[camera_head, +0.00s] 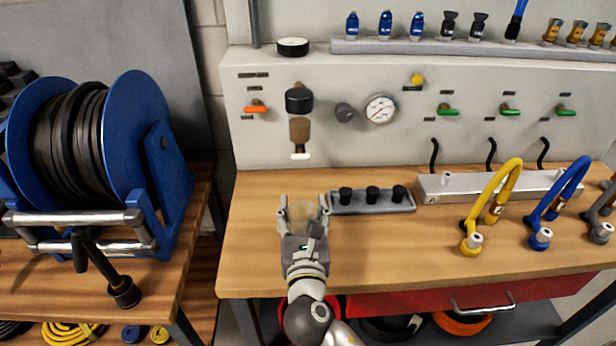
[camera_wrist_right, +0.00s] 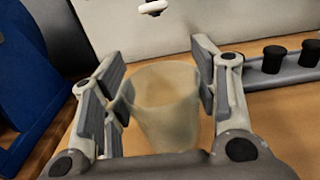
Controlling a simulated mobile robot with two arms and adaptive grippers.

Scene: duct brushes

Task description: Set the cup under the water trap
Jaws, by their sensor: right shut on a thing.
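The translucent cup (camera_wrist_right: 165,105) stands upright between the fingers of my right gripper (camera_head: 303,208) near the left end of the wooden bench. My right gripper is shut on it, and the fingers also show in the right wrist view (camera_wrist_right: 160,90). In the head view the cup (camera_head: 304,212) is partly hidden by the fingers. The water trap (camera_head: 299,130), with a black top, brown bowl and white drain tip, hangs on the pale panel behind the cup and above it. Its white lower end shows at the top of the right wrist view (camera_wrist_right: 153,7). My left gripper is not in view.
A grey tray (camera_head: 370,208) with three black plugs stands close right of the cup. Yellow (camera_head: 492,200) and blue (camera_head: 563,200) hoses stand further right. A blue hose reel (camera_head: 140,110) is at left. Bare bench lies below the water trap.

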